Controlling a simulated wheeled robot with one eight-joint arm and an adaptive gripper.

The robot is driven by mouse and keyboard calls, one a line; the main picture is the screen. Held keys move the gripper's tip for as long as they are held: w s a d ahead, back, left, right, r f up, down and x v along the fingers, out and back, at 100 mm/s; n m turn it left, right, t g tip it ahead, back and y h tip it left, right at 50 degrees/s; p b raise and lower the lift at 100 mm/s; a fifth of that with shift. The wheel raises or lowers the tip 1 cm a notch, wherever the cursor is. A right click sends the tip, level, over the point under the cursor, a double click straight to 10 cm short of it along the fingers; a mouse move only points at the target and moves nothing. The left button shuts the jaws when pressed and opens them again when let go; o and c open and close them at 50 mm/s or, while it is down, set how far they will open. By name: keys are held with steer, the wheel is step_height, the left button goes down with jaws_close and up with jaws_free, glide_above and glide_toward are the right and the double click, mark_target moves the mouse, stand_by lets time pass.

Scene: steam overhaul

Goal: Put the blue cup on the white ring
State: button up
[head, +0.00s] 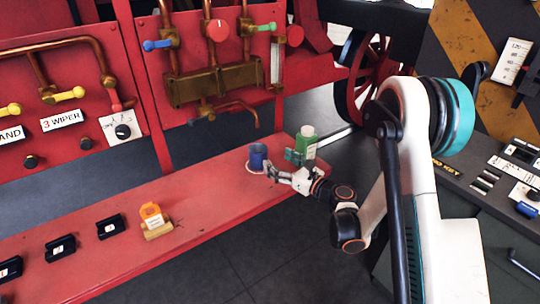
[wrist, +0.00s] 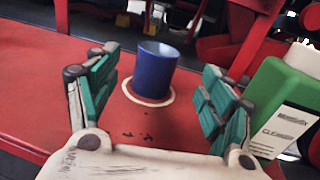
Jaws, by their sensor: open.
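The blue cup (wrist: 155,70) stands upright on the red bench, on the white ring (wrist: 127,91), whose edge shows around the cup's base in the wrist view. In the head view the cup (head: 258,156) is near the bench's right end. My gripper (wrist: 158,92) is open, with its teal-padded fingers to the left and right in front of the cup, not touching it.
A green bottle (head: 306,144) with a white label stands close to the right of my gripper; it also shows in the wrist view (wrist: 285,100). An orange tag on a wooden block (head: 153,220) and black holders (head: 110,226) sit further left on the red bench (head: 215,205).

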steer(key=shift+s+d+f, duration=0.15)
steer(key=shift+s+d, duration=0.25)
steer(key=shift+s, duration=0.1)
steer(key=d+r+m+t+h, duration=0.35)
steer(key=d+r+m, duration=0.25)
steer(key=r+m, duration=0.35)
steer(key=d+r+m+t+h, duration=0.2)
steer(key=d+r+m+h, duration=0.35)
steer(key=r+m, duration=0.45)
steer(key=s+d+r+m+g+h, duration=0.1)
steer(key=s+d+r+m+h, duration=0.35)
steer(key=m, duration=0.25)
steer(key=s+d+f+m+g+h, duration=0.1)
steer(key=s+d+f+m+g, duration=0.15)
steer(key=s+m, duration=0.3)
steer(key=s+d+f+m+g+h, duration=0.1)
steer(key=s+d+m+g, duration=0.15)
steer(key=s+m, duration=0.35)
steer(key=s+a+f+m+g+y, duration=0.1)
steer(key=s+a+f+m+g, duration=0.1)
steer(key=s, duration=0.7)
steer(key=s+a+f+m+g+y, duration=0.2)
steer(key=s+f, duration=0.4)
steer(key=s, duration=0.4)
steer(key=a+m+g, duration=0.1)
steer(key=a+m, duration=0.1)
steer(key=shift+f+m+g, duration=0.15)
steer(key=shift+m+g, duration=0.2)
steer(key=shift+m, duration=0.05)
